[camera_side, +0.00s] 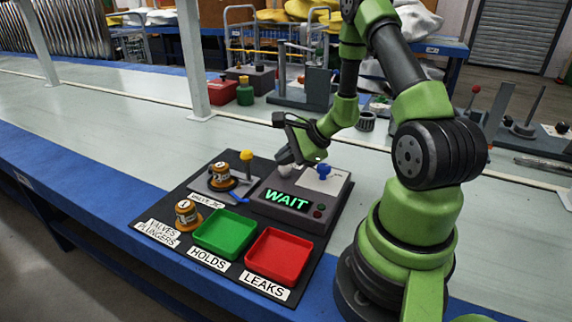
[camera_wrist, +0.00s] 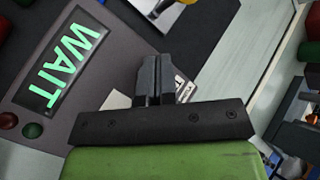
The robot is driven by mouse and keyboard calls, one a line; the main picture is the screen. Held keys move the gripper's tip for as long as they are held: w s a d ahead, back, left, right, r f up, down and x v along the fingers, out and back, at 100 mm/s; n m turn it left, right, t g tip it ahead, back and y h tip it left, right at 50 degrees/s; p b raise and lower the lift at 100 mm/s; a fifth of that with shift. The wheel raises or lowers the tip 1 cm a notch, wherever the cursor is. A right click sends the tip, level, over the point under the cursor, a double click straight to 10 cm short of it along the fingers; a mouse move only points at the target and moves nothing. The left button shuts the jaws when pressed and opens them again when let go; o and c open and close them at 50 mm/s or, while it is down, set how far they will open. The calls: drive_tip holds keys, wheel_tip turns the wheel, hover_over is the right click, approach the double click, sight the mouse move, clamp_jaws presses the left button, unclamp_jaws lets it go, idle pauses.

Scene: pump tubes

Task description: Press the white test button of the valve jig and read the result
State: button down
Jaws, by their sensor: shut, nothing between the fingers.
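The grey valve jig box (camera_side: 337,190) stands at the back right of the dark mat. Its display (camera_side: 288,199) reads WAIT in green, also in the wrist view (camera_wrist: 68,60). A small red lamp (camera_side: 321,207) and a dark green lamp (camera_side: 317,214) are beside the display; both show in the wrist view. My gripper (camera_side: 285,158) is shut and empty, pointing down over the rear left of the box. A small pale shape (camera_side: 285,172), perhaps the white button, shows just below its fingertips; contact cannot be told. In the wrist view my fingers (camera_wrist: 152,62) hide whatever is beneath them.
A green HOLDS tray (camera_side: 224,252) and a red LEAKS tray (camera_side: 304,278) lie at the mat's front. One valve (camera_side: 222,172) sits on the grey plate with a yellow-topped post (camera_side: 247,156); another (camera_side: 184,206) stands by the valves label.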

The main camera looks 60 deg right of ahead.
sight(285, 168)
drive_tip(key=shift+r, duration=0.4)
drive_tip(key=shift+r, duration=2.9)
drive_tip(key=s+a+r+n+g+y, duration=0.1)
drive_tip(key=a+r+n+g+y, duration=0.15)
drive_tip(key=a+r+n, duration=0.95)
drive_tip(key=s+a+r+n+h, duration=0.1)
drive_tip(key=s+a+r+n, duration=0.1)
drive_tip(key=s+a+n, duration=0.2)
drive_tip(key=s+a+r+n+h, duration=0.1)
drive_tip(key=s+a+r+n, duration=0.2)
drive_tip(key=s, duration=0.5)
drive_tip(key=shift+a+n+t, duration=0.35)
drive_tip(key=shift+n, duration=0.45)
